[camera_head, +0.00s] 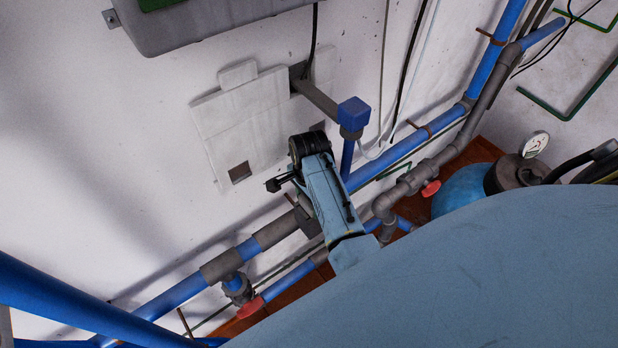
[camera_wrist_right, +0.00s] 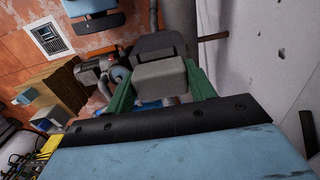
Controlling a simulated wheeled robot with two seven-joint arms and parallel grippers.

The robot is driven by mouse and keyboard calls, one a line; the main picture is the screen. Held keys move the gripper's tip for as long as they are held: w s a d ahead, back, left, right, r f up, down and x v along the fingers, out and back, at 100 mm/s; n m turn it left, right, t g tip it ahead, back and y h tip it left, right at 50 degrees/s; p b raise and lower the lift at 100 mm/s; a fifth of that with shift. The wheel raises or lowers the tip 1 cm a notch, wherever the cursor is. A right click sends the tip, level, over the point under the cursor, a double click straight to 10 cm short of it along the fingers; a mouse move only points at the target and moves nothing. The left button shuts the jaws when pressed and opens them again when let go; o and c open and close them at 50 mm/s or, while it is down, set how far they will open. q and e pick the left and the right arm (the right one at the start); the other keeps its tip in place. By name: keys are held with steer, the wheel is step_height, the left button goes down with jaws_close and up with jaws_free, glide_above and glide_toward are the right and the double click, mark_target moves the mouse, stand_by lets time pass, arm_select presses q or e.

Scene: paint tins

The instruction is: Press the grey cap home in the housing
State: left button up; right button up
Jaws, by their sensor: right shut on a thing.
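My right gripper (camera_head: 322,192) is a light blue body in front of the pipes by the wall in the head view; its fingertips cannot be made out there. In the right wrist view the gripper (camera_wrist_right: 161,84) shows two green fingers, shut on a light grey block, which looks like the grey cap (camera_wrist_right: 160,75). Just beyond the cap is a darker grey part (camera_wrist_right: 158,43), possibly the housing. I cannot tell whether the cap touches it or sits in it. The cap cannot be made out in the head view. My left gripper is not in view.
Blue pipes (camera_head: 400,150) with grey fittings run diagonally along the white wall (camera_head: 120,150). Red valve handles (camera_head: 250,307) stick out from them. A grey box (camera_head: 205,25) hangs above. A gauge (camera_head: 535,144) stands at the right. A large light blue surface fills the lower right.

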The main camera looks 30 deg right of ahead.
steer(key=shift+f, duration=0.15)
steer(key=o, duration=0.9)
step_height(320, 180, up, 13)
steer(key=shift+r, duration=0.15)
stand_by(0.4)
